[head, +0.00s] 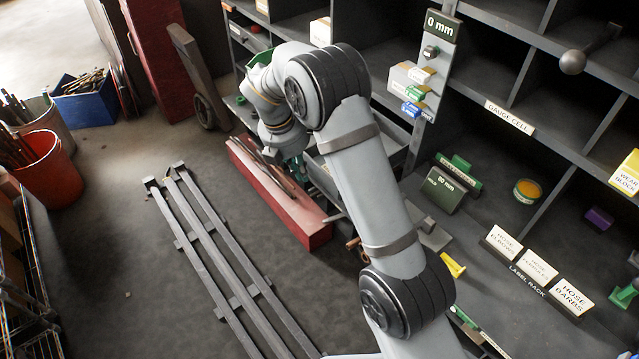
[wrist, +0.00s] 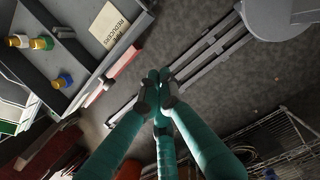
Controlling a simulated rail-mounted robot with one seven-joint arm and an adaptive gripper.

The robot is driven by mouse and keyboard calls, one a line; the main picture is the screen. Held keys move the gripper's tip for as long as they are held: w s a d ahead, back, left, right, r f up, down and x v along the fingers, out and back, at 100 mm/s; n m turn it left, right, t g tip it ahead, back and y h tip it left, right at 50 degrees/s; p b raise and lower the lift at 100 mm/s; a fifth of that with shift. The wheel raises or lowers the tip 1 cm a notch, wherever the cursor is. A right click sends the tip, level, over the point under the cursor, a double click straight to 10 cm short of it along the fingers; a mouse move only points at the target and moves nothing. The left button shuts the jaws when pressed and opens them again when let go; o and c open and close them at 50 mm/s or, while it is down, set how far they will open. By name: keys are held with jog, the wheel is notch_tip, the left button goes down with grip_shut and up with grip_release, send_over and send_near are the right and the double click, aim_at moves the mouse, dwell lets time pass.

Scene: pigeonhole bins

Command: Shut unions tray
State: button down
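A grey open tray (wrist: 75,50) shows at the upper left of the wrist view, with several fittings with brass, white, green and blue parts in it. A card reading "REDUCERS" (wrist: 112,26) is at its edge. I cannot read a unions label in either view. In the head view, a grey tray (head: 396,152) juts from the shelving, partly hidden behind my arm. My gripper (wrist: 158,82) has teal fingers whose tips are together, with nothing seen between them. In the head view my gripper (head: 297,165) is mostly hidden, near the tray's left side and above the red box.
A long red box (head: 285,205) lies on the floor below my gripper. Metal rails (head: 215,260) lie on the floor to its left. Pigeonhole shelving with a label rack (head: 528,282) fills the right. A red bucket (head: 50,170) and blue bin (head: 85,105) stand left.

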jog(key=w+d+f+p, duration=0.2)
jog(key=d+f, duration=0.3)
jog(key=f, duration=0.4)
jog(key=shift+w+f+p, duration=0.3)
jog(key=shift+w+f, duration=0.05)
jog(key=shift+w, duration=0.5)
jog(key=shift+d, duration=0.1)
